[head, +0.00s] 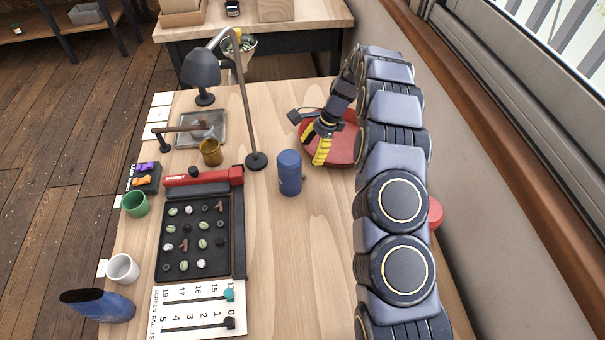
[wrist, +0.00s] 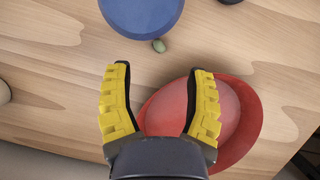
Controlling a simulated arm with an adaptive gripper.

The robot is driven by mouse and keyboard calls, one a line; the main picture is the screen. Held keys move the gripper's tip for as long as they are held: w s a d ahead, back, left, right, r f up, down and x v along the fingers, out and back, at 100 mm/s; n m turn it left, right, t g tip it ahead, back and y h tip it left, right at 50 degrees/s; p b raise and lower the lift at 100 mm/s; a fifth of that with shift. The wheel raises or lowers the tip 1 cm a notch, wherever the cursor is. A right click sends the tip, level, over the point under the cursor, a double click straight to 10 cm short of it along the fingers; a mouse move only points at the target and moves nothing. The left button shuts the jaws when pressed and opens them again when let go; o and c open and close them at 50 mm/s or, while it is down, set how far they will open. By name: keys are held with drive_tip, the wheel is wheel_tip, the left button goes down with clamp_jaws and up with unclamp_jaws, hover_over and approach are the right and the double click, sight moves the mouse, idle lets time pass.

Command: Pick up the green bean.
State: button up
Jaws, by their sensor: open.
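A small green bean (wrist: 158,46) lies on the wooden table beside the base of the blue canister (wrist: 142,10), on the side toward my gripper. In the head view only a small speck of the bean (head: 304,178) shows at the right of the blue canister (head: 289,175). My gripper (wrist: 160,72) is open and empty, its yellow fingers spread apart and pointing toward the bean, which is beyond the fingertips and roughly midway between them. In the head view my gripper (head: 312,150) is over the edge of the red dish.
A red round dish (head: 345,148) lies under my gripper, also in the wrist view (wrist: 240,145). At left a black tray (head: 203,258) holds several beans and bits. A lamp stand (head: 256,160) is behind the canister. Table is clear in front of the canister.

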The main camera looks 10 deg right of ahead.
sight(304, 174)
drive_tip(key=shift+w+f+m, duration=0.15)
drive_tip(key=shift+f+m, duration=0.15)
drive_tip(key=shift+f, duration=0.6)
drive_tip(key=x, duration=0.7)
drive_tip(key=shift+d+f, duration=0.2)
drive_tip(key=shift+d, duration=0.2)
drive_tip(key=c, duration=0.8)
drive_tip(key=shift+c, duration=0.3)
